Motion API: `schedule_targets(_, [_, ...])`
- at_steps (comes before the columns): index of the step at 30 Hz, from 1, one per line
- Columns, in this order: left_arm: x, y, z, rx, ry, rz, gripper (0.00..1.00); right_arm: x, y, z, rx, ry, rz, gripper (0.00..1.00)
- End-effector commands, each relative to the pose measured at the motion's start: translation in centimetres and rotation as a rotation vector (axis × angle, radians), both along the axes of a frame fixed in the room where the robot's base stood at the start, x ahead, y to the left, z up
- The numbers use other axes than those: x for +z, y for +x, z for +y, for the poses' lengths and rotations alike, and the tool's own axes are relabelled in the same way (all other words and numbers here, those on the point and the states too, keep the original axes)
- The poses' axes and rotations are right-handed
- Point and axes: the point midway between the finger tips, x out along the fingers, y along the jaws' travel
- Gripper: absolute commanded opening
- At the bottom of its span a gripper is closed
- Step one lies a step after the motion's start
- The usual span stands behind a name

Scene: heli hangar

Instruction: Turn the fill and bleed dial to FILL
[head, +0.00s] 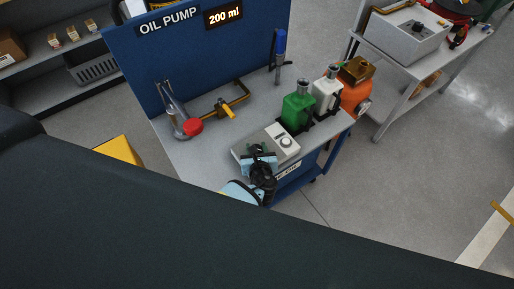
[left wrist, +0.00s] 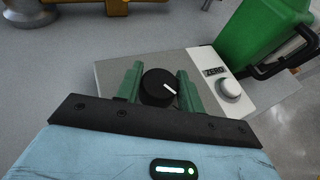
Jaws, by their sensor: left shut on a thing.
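The fill and bleed dial (left wrist: 158,87) is a round black knob with a white pointer line, on a grey and white box (left wrist: 205,62) on the cart. In the left wrist view its pointer aims to the lower right; no FILL lettering shows. My left gripper (left wrist: 161,86) has its two green fingers on either side of the knob, shut on it. In the head view my left gripper (head: 258,148) is over the left part of the box (head: 284,138) and hides the dial. My right gripper is not in view.
A white ZERO knob (left wrist: 229,90) is on the same box, right of the dial. A green can (head: 298,108), a white can (head: 327,92) and an orange container (head: 354,92) stand behind. A blue OIL PUMP panel (head: 210,55) reading 200 ml backs the cart.

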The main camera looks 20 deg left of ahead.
Motion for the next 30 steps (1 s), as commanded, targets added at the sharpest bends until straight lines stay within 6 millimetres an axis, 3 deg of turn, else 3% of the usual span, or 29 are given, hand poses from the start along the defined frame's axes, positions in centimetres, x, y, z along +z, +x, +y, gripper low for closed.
schedule_targets(23, [0.06,0.00,0.00,0.101,0.000,0.000,0.15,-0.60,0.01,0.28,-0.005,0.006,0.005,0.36])
schedule_targets(24, [0.07,0.01,0.00,0.101,0.000,0.000,0.42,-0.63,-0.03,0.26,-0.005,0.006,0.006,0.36])
schedule_targets(28, [0.06,0.00,0.00,0.100,-0.001,0.000,0.59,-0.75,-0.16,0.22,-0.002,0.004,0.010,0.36])
schedule_targets(30, [0.05,0.00,0.00,0.100,-0.001,0.000,0.59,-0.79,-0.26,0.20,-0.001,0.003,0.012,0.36])
